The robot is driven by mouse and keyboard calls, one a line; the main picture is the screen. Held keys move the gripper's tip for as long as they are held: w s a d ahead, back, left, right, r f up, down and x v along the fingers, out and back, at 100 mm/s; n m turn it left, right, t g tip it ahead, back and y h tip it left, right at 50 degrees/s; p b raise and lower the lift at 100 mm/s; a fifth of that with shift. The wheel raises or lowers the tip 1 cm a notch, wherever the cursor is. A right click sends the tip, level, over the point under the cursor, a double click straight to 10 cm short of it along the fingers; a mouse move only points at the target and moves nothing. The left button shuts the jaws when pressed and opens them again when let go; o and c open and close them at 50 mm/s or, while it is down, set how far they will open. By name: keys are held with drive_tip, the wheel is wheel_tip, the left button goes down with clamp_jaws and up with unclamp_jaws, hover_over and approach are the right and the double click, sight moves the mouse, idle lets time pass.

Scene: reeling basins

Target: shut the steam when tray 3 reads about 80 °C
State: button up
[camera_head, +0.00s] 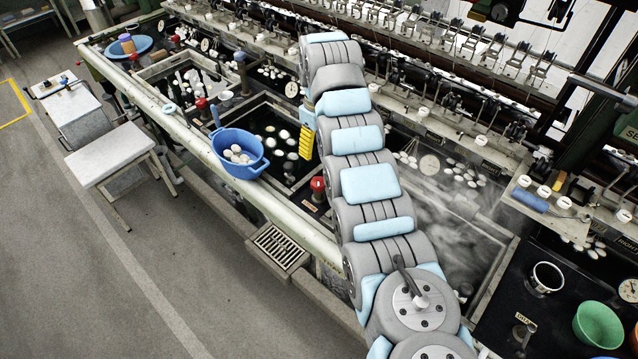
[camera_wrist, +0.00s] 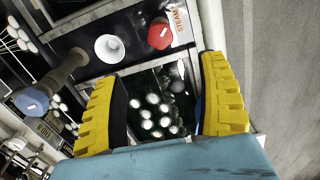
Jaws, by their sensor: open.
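A red valve knob (camera_wrist: 160,34) beside a "STEAM" label shows in the wrist view, beyond my open, empty gripper (camera_wrist: 163,72). My gripper is apart from the knob. In the head view one yellow finger (camera_head: 306,142) shows beside my arm, over the basins; the rest is hidden. Red knobs stand along the basins, one close to my arm (camera_head: 318,184) and one farther left (camera_head: 202,103). I cannot tell which basin is tray 3.
A blue basin with cocoons (camera_head: 240,153) sits on the front rail. A white cone-shaped part (camera_wrist: 110,48) and a blue-ended post (camera_wrist: 32,101) stand left of the red knob. Steam rises from the right basin (camera_head: 455,235).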

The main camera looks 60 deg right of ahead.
sight(319, 182)
wheel_tip(319, 182, down, 15)
drive_tip(key=shift+b, duration=0.6)
drive_tip(key=c, duration=1.2)
